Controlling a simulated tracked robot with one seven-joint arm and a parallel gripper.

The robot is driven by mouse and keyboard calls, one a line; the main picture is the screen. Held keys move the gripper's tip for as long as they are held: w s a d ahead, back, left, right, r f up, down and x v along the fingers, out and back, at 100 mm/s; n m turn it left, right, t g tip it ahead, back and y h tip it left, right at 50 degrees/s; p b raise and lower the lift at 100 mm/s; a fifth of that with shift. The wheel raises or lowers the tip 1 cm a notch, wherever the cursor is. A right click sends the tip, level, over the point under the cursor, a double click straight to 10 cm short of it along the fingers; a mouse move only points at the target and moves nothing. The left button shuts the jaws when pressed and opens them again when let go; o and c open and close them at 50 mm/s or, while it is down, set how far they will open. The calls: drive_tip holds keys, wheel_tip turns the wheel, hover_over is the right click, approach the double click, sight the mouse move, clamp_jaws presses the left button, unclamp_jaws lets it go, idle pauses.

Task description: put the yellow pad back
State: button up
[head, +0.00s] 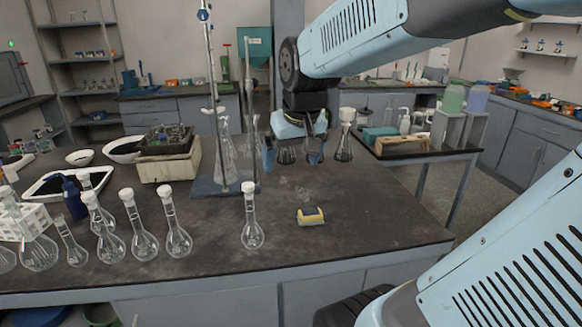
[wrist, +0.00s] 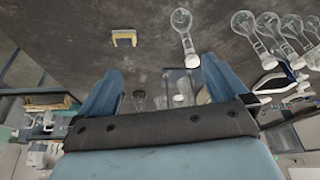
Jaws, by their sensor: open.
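The yellow pad (head: 311,215) lies on the dark bench top, right of a lone stoppered flask. It has a yellow body with a pale grey part. In the wrist view the yellow pad (wrist: 124,37) shows at the upper left, beyond the fingertips and apart from them. My gripper (head: 291,158) is above the back part of the bench, pointing down, with its fingers apart and nothing between them. In the wrist view my gripper (wrist: 161,72) shows two blue fingers spread wide. Where the pad belongs cannot be told.
A stoppered flask (head: 252,222) stands left of the pad. Several more flasks (head: 143,232) crowd the left front. A retort stand (head: 225,185) with glassware and a beige box (head: 168,165) stand further back. Flasks (head: 345,142) stand near my gripper. The bench's right front is clear.

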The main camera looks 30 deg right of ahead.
drive_tip(key=s+a+r+t, duration=0.1)
drive_tip(key=s+a, duration=0.1)
drive_tip(key=s, duration=0.6)
drive_tip(key=shift+a+r+n, duration=0.2)
drive_tip(key=shift+r+n, duration=0.15)
drive_tip(key=shift+n, duration=0.05)
idle(0.6)
